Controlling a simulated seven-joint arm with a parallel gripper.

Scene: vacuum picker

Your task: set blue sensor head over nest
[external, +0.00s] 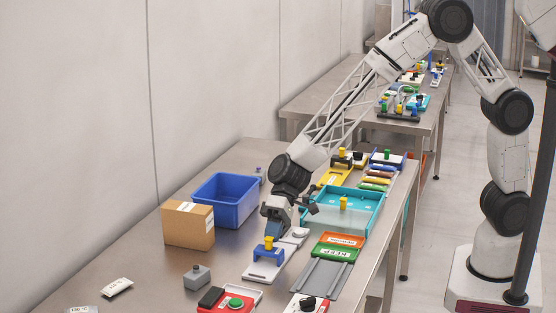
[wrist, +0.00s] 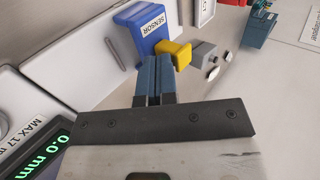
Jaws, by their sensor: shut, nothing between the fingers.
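The blue sensor head (external: 269,255) carries a yellow knob (external: 268,242) on top and sits on a white base plate (external: 262,275). In the wrist view the blue head (wrist: 148,30) shows a SENSOR label, and its yellow knob (wrist: 174,53) is close to my fingertips. My gripper (external: 276,222) is just above the head in the external view. In the wrist view my gripper (wrist: 153,72) has its blue-grey fingers together, empty, beside the knob. I cannot tell whether they touch it. No part is clearly identifiable as the nest.
A blue bin (external: 225,200) and a cardboard box (external: 188,225) stand left of my arm. A grey block (external: 197,278) and a red box with a green button (external: 234,302) are in front. A teal tray (external: 318,220) lies to the right. A display (wrist: 38,155) reads 0.0 mm.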

